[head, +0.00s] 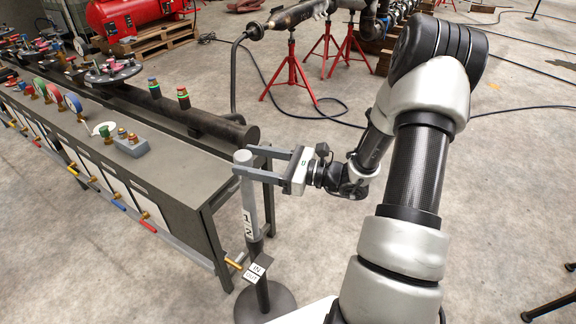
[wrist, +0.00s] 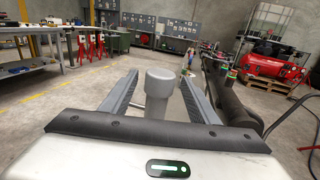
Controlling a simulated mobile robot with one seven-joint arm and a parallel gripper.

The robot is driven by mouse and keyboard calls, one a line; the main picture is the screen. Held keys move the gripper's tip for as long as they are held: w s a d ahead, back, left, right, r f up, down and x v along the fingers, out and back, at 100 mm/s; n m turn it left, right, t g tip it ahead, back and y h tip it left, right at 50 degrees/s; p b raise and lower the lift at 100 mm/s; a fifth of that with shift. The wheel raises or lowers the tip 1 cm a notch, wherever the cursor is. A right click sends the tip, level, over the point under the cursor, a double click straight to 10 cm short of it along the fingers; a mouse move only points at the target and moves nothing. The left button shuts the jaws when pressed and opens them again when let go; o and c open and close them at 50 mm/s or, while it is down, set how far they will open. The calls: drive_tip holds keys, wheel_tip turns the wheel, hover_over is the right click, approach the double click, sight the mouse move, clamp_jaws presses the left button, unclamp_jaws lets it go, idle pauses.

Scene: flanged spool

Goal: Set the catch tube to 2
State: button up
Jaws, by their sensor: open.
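The catch tube (head: 249,199) is a light grey upright tube with a wider cap (head: 243,157) on top. White labels on it read 1 and 2. It sits on a dark post with a round dark base (head: 265,300), and an IN/OUT label plate (head: 257,270) is low on the post. My gripper (head: 243,161) is open, its two grey fingers on either side of the tube near the cap. In the wrist view the cap (wrist: 159,84) stands between the open fingers (wrist: 158,88), with gaps visible on both sides. Whether either finger touches it I cannot tell.
A long grey bench (head: 165,165) with valves, gauges and a thick dark pipe (head: 205,122) stands just left of the tube. A brass-ended rod (head: 235,264) sticks out from the bench near the post. Red stands (head: 291,75) are at the back.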

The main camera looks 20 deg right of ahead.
drive_tip(key=v, duration=1.1)
drive_tip(key=shift+s+d+r, duration=0.1)
